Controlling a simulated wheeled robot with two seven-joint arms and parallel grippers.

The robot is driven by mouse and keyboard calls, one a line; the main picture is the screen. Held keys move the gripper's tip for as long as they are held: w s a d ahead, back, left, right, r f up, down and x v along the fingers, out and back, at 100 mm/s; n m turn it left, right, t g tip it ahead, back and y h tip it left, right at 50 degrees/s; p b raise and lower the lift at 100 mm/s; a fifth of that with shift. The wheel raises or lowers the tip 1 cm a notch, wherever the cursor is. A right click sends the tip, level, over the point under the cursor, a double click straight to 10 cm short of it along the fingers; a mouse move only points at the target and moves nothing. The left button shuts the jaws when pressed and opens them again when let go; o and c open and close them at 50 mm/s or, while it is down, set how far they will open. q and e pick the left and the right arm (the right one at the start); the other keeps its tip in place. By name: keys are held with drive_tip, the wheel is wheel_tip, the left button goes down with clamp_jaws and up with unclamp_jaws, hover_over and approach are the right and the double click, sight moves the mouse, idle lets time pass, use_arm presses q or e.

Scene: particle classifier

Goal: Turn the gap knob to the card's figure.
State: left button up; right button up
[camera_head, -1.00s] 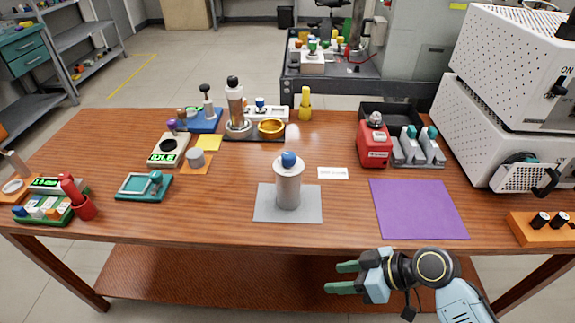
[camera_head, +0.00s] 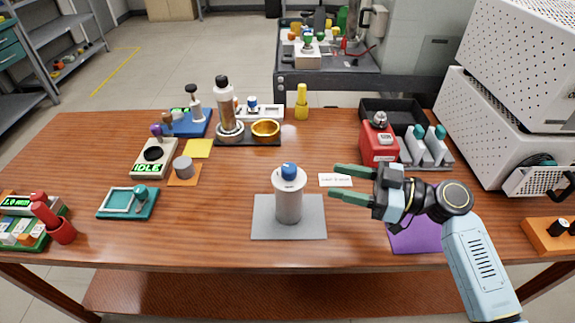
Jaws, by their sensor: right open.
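A grey upright cylinder (camera_head: 289,205) with a blue knob (camera_head: 288,170) on its top stands on a grey mat (camera_head: 262,232) in the middle of the table. I take the blue knob to be the gap knob, but no label on it can be read. A small white card (camera_head: 335,180) lies to its right; its print is too small to read. My right gripper (camera_head: 336,185) is open and empty, right of the cylinder, with its green fingers pointing left toward it and apart from it. My left gripper is not in view.
A purple mat (camera_head: 415,237) lies partly under my right arm. A red device (camera_head: 379,145) and grey rack (camera_head: 425,150) stand at the back right. A brown-and-silver bottle (camera_head: 224,105) and gold bowl (camera_head: 266,130) stand at the back. The table's front left-middle is clear.

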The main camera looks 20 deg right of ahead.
sight(297, 173)
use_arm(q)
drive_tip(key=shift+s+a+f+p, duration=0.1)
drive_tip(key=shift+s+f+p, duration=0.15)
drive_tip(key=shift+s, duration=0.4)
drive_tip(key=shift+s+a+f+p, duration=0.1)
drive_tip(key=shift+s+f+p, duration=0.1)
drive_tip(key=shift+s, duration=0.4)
use_arm(e)
drive_tip(key=x, duration=1.1)
drive_tip(key=shift+a, duration=0.2)
drive_tip(key=shift+c, duration=0.2)
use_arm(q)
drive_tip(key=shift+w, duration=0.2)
use_arm(e)
drive_tip(key=c, duration=0.9)
